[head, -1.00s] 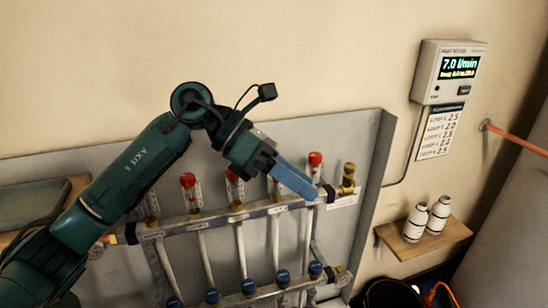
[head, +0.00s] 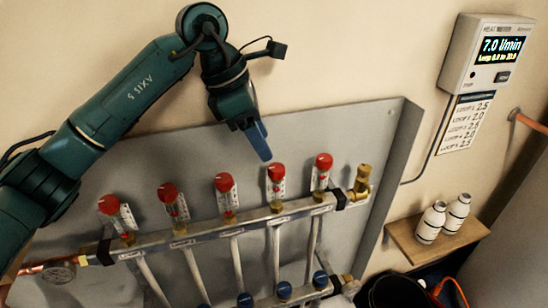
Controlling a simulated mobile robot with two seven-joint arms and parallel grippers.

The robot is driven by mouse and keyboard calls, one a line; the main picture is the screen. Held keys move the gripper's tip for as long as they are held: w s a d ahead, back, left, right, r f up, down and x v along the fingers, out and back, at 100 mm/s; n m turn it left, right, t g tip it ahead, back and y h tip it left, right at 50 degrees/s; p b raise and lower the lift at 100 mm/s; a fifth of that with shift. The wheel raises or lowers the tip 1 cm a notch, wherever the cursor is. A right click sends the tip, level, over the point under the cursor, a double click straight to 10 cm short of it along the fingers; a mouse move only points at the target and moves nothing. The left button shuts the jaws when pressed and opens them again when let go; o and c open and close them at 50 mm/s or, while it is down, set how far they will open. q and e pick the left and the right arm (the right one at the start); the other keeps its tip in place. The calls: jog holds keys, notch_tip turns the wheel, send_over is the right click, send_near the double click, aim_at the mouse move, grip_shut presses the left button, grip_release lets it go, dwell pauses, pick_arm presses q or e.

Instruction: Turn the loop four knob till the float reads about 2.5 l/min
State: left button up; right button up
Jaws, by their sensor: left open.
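A row of red-capped float gauges stands along the top bar of the manifold (head: 205,236). The fourth from the left (head: 277,173) has a red cap over a clear scale tube; its float is too small to read. Blue knobs, including the fourth one (head: 284,290), sit on the lower bar. The bar's small labels are unreadable, so I cannot confirm which is loop four. My left gripper (head: 258,141) is open and empty, fingers pointing down just above and left of the fourth red cap. My right gripper is out of view.
A wall meter (head: 487,55) shows 7.0 l/min, with a loop list (head: 465,122) below. A brass fitting (head: 362,183) stands at the bar's right end. Two white bottles (head: 431,222) stand on a wooden shelf (head: 452,243). A dark bucket (head: 392,291) is below.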

aim_at(277, 167)
pick_arm(q)
jog(key=x, duration=0.6)
jog(key=shift+d+f+p, duration=0.15)
jog(key=shift+f+p, duration=0.05)
jog(key=shift+p, duration=0.1)
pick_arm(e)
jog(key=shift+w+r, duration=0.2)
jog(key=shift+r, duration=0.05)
pick_arm(q)
jog(key=c, duration=1)
jog(key=shift+o, duration=0.2)
jog(key=shift+f+n+b, duration=0.15)
jog(key=shift+n+b, duration=0.25)
jog(key=shift+b, duration=0.15)
jog(key=shift+n+t+b, duration=0.4)
jog(key=shift+n+b, duration=0.1)
jog(key=shift+n, duration=0.1)
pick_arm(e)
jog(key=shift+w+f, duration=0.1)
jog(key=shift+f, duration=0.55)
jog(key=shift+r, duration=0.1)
